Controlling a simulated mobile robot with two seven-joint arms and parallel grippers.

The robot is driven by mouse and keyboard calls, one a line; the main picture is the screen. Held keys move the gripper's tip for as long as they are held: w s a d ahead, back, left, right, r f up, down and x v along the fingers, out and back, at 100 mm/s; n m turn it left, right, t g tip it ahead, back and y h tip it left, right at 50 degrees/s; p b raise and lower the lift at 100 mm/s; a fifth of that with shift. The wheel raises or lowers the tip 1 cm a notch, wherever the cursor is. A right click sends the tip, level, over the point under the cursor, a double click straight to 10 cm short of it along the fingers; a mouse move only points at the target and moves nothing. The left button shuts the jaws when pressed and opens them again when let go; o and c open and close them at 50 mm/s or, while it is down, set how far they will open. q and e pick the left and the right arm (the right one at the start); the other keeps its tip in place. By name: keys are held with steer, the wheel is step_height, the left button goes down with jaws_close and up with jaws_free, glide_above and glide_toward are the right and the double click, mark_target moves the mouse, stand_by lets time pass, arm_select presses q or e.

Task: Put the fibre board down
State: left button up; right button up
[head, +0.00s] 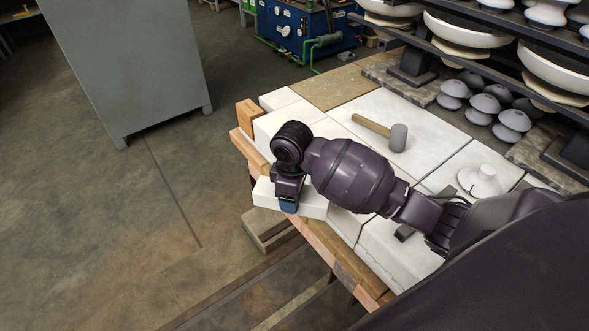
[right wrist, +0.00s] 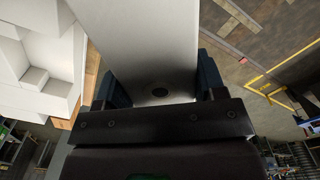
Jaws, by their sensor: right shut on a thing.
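My right gripper (head: 289,205) is shut on a white fibre board (head: 314,208) at the near left edge of the workbench. In the right wrist view the board (right wrist: 152,40) runs between the two dark blue fingers of the gripper (right wrist: 162,85), away from the camera. Part of the board is hidden behind my arm in the head view. I cannot tell whether it touches the bench or hangs just above it. My left gripper is not in view.
White slabs (head: 410,112) cover much of the bench, and a mallet (head: 398,138) and a white insulator piece (head: 483,181) lie on them. A wooden block (head: 249,112) stands at the left corner. A grey cabinet (head: 125,60) stands beyond open floor.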

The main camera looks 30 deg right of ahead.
steer(key=w+d+r+n+b, duration=0.55)
steer(key=w+n, duration=0.45)
steer(key=n, duration=0.4)
steer(key=w+d+r+n+b, duration=0.4)
steer(key=w+d+n, duration=0.2)
steer(key=w+n, duration=0.6)
steer(key=f, duration=0.4)
steer(key=s+f+n+b, duration=0.1)
steer(key=f, duration=0.4)
steer(key=s+f+n+b, duration=0.1)
steer(key=f, duration=0.4)
steer(key=shift+s+a+f, duration=0.1)
steer(key=shift+s+f, duration=0.1)
steer(key=shift+s, duration=0.05)
step_height(320, 180, down, 6)
steer(key=shift+r+b, duration=0.2)
steer(key=shift+b, duration=0.6)
steer(key=shift+r, duration=0.1)
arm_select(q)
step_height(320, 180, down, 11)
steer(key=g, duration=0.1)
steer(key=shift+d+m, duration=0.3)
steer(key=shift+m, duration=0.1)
